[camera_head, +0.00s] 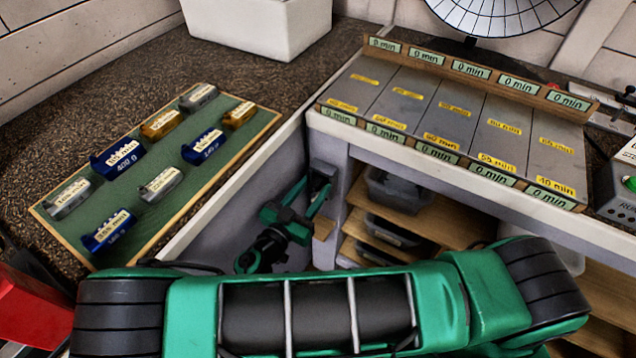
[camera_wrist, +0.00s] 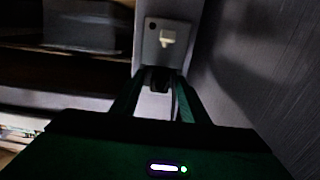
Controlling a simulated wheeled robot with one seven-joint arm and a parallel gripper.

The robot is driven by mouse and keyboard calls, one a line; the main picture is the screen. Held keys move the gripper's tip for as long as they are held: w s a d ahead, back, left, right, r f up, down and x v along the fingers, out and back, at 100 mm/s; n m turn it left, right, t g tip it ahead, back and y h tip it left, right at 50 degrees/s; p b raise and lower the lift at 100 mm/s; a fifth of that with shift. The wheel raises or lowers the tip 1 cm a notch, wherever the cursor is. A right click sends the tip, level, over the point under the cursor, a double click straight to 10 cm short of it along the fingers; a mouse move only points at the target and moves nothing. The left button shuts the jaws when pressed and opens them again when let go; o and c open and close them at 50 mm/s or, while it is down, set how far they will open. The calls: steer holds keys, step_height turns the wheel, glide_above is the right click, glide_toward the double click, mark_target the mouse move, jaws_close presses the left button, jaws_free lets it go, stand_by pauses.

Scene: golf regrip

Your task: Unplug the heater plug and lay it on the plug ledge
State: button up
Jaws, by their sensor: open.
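In the head view my gripper (camera_head: 318,187) is low in the gap under the bench corner. A small wooden block (camera_head: 324,228), possibly the plug ledge, shows just right of my gripper.
Wooden shelves (camera_head: 440,218) with dark bins stand right of my gripper under the bench. A green board (camera_head: 160,215) with several labelled weights lies on the left counter. A grey panel with labelled lanes (camera_head: 455,110) is on the right bench. The side wall is close in the wrist view.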

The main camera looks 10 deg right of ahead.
mark_target(311, 191)
stand_by(0.7)
jaws_close()
steer(key=shift+v, duration=3)
